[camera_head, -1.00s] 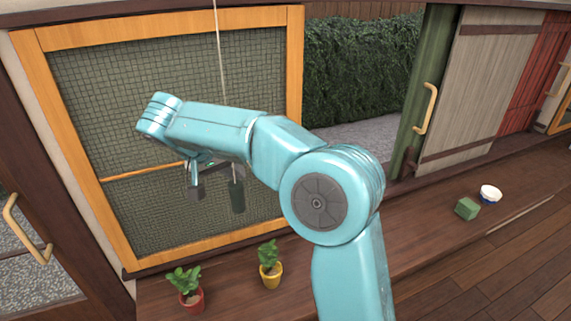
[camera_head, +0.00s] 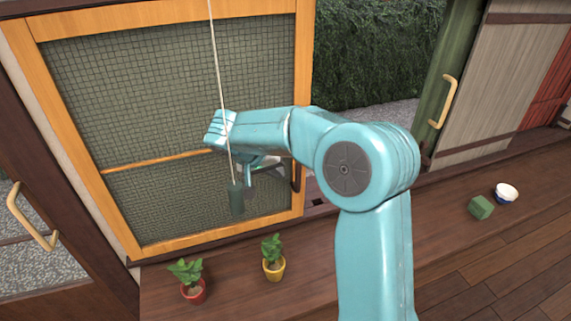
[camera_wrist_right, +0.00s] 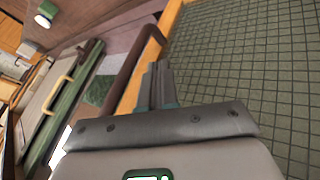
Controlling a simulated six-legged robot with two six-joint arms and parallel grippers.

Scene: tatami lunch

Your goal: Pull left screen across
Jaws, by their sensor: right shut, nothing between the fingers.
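The left screen (camera_head: 170,85) is a dark mesh panel in an orange wooden frame, at the left of the opening in the head view. Its mesh also fills the right side of the right wrist view (camera_wrist_right: 245,60). A dark brown curved handle (camera_head: 296,174) shows at its right frame edge, and also in the right wrist view (camera_wrist_right: 128,72). My right gripper (camera_wrist_right: 158,85) is shut and empty, just right of the handle in the wrist view; contact cannot be told. In the head view it is partly hidden below my forearm. My left gripper is not in view.
A cord with a dark green weight (camera_head: 237,200) hangs in front of the screen, crossing my right wrist. Potted plants, red (camera_head: 192,291) and yellow (camera_head: 274,268), stand on the boards below. A hedge shows through the opening.

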